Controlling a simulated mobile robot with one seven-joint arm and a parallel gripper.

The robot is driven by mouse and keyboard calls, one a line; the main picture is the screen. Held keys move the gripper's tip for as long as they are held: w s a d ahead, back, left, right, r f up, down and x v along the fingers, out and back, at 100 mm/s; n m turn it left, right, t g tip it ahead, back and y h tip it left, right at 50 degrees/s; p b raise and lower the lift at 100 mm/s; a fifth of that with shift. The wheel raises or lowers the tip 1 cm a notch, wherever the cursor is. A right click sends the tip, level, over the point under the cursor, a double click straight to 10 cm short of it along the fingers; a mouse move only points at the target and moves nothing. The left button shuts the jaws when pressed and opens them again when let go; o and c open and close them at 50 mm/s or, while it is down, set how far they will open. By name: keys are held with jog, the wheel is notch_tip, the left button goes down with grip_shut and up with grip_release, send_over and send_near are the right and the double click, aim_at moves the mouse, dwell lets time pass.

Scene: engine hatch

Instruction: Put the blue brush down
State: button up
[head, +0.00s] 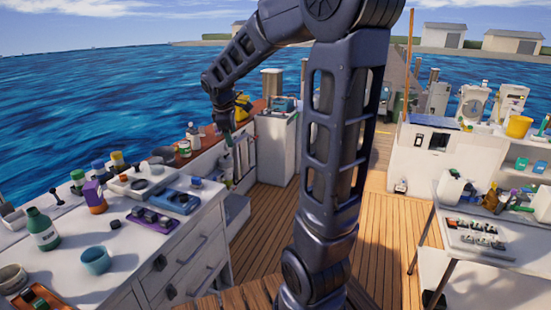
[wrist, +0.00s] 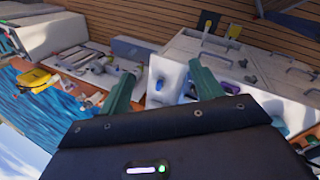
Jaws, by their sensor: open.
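My gripper (wrist: 164,80) shows in the wrist view with its two dark green fingers spread apart and nothing clearly held between them. In the head view my gripper (head: 226,136) hangs at the end of the arm, beyond the left counter and near the rail. I cannot pick out the blue brush with certainty in either view. A small blue patch (wrist: 159,85) shows on a white surface beyond the fingers in the wrist view, too small to name. The gripper body hides the lower part of that view.
The left counter (head: 125,262) is crowded with bottles, cups and trays. A white cabinet (head: 277,147) stands beyond the gripper. The wooden deck (head: 395,225) is largely clear in the middle. A small table (head: 450,213) with bottles and a tray stands at the right.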

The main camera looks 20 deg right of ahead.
jog(key=s+d+m, duration=0.2)
jog(key=s+m, duration=0.2)
jog(key=s, duration=0.4)
jog(key=s+d+m+y, duration=0.1)
jog(key=s+d+m, duration=0.1)
jog(key=s+m, duration=0.3)
jog(key=s+d+m+t+y, duration=0.1)
jog(key=s+m, duration=0.3)
jog(key=s, duration=0.8)
jog(key=shift+d+r, duration=0.15)
jog(key=shift+d, duration=0.75)
